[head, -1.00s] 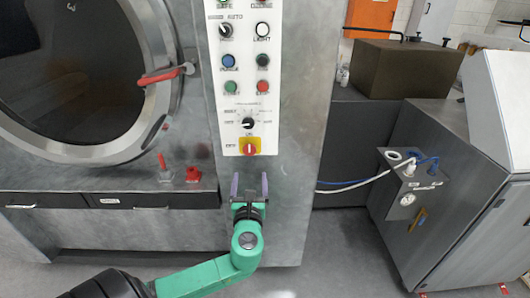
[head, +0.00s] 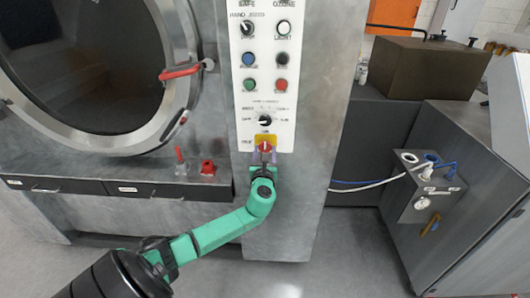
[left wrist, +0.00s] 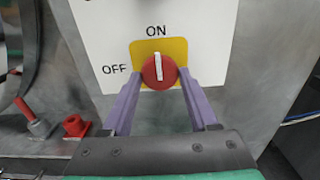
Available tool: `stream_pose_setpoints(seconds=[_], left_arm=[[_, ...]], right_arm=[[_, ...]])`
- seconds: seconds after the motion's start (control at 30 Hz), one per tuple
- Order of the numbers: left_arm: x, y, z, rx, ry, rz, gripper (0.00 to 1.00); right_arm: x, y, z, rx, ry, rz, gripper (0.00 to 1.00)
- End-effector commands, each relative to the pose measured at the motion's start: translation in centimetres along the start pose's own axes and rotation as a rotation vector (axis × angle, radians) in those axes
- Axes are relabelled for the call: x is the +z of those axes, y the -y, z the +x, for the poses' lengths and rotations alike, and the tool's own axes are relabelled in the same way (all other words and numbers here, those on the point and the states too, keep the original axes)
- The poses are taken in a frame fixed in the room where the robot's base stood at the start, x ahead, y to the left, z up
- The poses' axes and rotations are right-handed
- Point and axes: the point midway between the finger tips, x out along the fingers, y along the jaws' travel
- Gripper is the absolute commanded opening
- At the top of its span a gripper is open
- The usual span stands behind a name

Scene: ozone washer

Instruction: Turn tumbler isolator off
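The tumbler isolator is a red rotary knob (left wrist: 159,71) on a yellow plate (left wrist: 174,47), with ON printed above and OFF to the left. Its white bar stands nearly vertical, toward ON. In the head view the knob (head: 265,147) is at the bottom of the white control panel (head: 265,100). My left gripper (left wrist: 160,80) has its two purple fingers spread apart, one on each side of the knob. I cannot tell whether they touch it. It also shows in the head view (head: 263,158), just below the knob. My right gripper is not in view.
A round drum door (head: 185,100) with a red handle (head: 181,71) is at the left. A red fitting (head: 208,168) stands on the ledge left of the gripper. A grey cabinet (head: 465,190) is at the right. The floor in front is clear.

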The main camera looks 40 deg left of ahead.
Motion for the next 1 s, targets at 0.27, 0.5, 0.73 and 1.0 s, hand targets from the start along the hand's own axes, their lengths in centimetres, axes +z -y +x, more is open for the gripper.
stream_pose_setpoints(seconds=[0.27,0.5,0.73,1.0], left_arm=[[-0.1,0.1,-0.1,-0.002,0.0,-0.011,0.04],[-0.2,0.1,-0.1,-0.002,0.0,-0.093,0.04],[-0.4,0.1,-0.1,-0.001,-0.001,-0.259,0.04],[-0.5,0.2,-0.1,-0.002,-0.001,-0.514,0.04]], right_arm=[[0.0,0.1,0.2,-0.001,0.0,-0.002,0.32],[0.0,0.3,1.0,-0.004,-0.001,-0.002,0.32],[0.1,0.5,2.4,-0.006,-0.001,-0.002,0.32],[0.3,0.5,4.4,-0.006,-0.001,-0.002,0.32]])
